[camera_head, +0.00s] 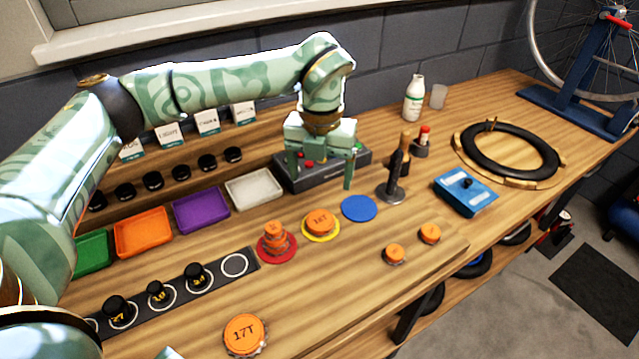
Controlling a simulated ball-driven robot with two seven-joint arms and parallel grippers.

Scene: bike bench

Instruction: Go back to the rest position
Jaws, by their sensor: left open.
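My left arm comes in from the left and reaches across the back of the bench. My left gripper (320,178) points down with its two fingers apart and nothing between them. It hangs in front of a grey box with red and green buttons (353,161), partly hiding it. I cannot tell the exact gap between the fingertips and the box or bench. My right gripper is not in view.
The wooden bench (330,290) holds orange sprockets, including one marked 17T (245,335), and coloured trays such as the purple tray (201,211). A tool stand (391,195), blue box (465,193), white bottle (413,99) and tyre ring (510,150) stand right.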

